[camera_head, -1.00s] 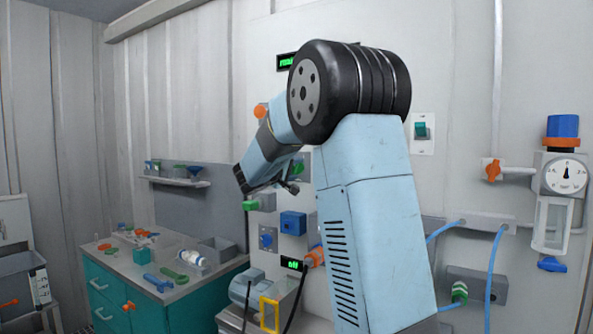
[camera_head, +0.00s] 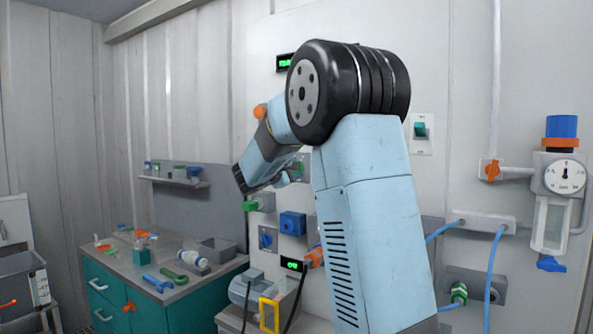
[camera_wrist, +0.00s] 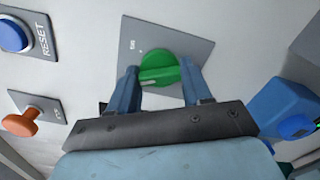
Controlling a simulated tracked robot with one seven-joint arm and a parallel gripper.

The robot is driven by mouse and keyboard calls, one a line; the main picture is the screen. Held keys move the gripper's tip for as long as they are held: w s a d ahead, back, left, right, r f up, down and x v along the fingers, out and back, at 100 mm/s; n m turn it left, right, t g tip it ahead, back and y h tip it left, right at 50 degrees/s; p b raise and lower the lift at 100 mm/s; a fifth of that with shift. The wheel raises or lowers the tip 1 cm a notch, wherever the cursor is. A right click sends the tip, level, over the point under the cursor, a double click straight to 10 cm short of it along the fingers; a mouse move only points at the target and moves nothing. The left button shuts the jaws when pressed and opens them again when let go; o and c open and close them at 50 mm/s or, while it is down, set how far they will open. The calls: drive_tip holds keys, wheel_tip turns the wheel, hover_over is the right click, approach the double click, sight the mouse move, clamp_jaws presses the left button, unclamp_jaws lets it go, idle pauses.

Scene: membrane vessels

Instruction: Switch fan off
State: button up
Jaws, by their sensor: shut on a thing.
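A round green knob (camera_wrist: 160,70) with a grip ridge sits on a grey plate (camera_wrist: 196,48) on the wall in the wrist view. The plate's small lettering cannot be read clearly. My gripper (camera_wrist: 163,84) has one blue finger on each side of the knob and is shut on it. In the head view my gripper (camera_head: 284,179) reaches the wall panel in front of a grey plate (camera_head: 304,160); my arm hides part of this area. I cannot tell from the labels whether this knob is the fan's switch.
A blue RESET button (camera_wrist: 14,36) and an orange knob (camera_wrist: 20,124) are left of the plate; a blue fitting (camera_wrist: 284,106) is close on the right. A cluttered bench (camera_head: 205,282) stands left.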

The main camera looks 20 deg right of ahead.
drive_tip(key=shift+w+a+f+n, duration=0.15)
drive_tip(key=shift+f+n, duration=0.1)
drive_tip(key=shift+n, duration=0.25)
drive_tip(key=o, duration=1)
drive_tip(key=shift+r, duration=0.1)
drive_tip(key=shift+o, duration=0.2)
drive_tip(key=v, duration=1.3)
drive_tip(key=shift+s+a, duration=0.25)
drive_tip(key=shift+a, duration=0.05)
drive_tip(key=shift+s, duration=0.1)
